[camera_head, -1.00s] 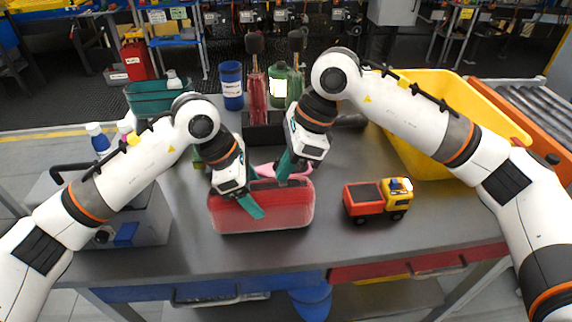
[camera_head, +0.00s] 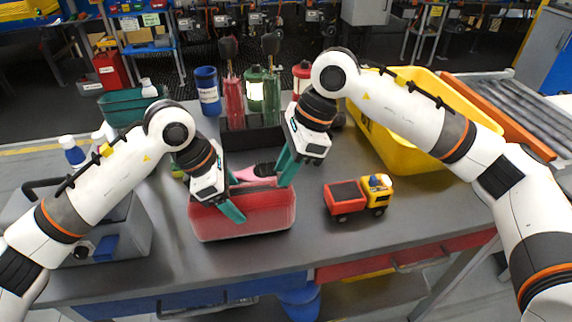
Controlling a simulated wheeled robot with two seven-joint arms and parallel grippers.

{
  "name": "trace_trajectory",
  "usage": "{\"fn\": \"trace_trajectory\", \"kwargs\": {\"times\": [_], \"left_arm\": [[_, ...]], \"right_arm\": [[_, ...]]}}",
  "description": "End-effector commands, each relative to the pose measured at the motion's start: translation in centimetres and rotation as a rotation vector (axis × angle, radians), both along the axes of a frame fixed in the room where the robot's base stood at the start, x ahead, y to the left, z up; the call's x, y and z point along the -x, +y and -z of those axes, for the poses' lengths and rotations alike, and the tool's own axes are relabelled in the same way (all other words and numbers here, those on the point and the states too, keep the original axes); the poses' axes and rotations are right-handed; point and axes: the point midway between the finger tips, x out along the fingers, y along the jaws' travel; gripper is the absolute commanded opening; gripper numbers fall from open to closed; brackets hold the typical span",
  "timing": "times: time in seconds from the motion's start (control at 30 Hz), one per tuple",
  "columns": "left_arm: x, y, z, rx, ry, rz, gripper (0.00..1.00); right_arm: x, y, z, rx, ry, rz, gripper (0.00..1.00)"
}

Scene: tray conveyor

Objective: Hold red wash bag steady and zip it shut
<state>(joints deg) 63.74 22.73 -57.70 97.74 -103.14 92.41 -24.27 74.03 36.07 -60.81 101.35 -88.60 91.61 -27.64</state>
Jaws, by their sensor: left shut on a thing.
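The red wash bag (camera_head: 255,218) stands upright near the front of the grey table. Its top edge is partly covered by my grippers, and the zip is too small to make out. My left gripper (camera_head: 232,196) is at the bag's top left part, shut on the bag, with one teal finger down over the front face. My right gripper (camera_head: 284,172) is at the bag's top right end, its teal fingers pointing down and apart. I cannot tell whether they touch the bag.
A pink item (camera_head: 246,175) shows behind the bag's top. A toy truck (camera_head: 358,197) stands to the right. A yellow crate (camera_head: 405,150) is at the back right, a grey case (camera_head: 118,240) at the left. A dark holder (camera_head: 250,138) with bottles stands behind.

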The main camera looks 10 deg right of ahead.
Motion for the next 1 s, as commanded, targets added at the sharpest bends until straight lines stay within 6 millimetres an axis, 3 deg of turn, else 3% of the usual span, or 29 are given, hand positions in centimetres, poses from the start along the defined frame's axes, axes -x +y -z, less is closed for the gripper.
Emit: {"fn": "trace_trajectory", "kwargs": {"times": [0.17,0.7,1.0], "left_arm": [[0.1,0.0,0.2,-0.003,0.003,0.001,0.29],[0.1,-0.1,0.2,-0.001,0.003,0.002,0.29],[0.1,-0.1,0.2,-0.001,0.003,0.003,0.29]], "right_arm": [[0.0,-0.3,-0.8,0.0,-0.001,-0.001,0.25],[0.0,-4.1,-10.0,0.0,-0.002,0.002,0.25],[0.0,-4.6,-11.1,0.0,0.0,0.0,0.25]]}}
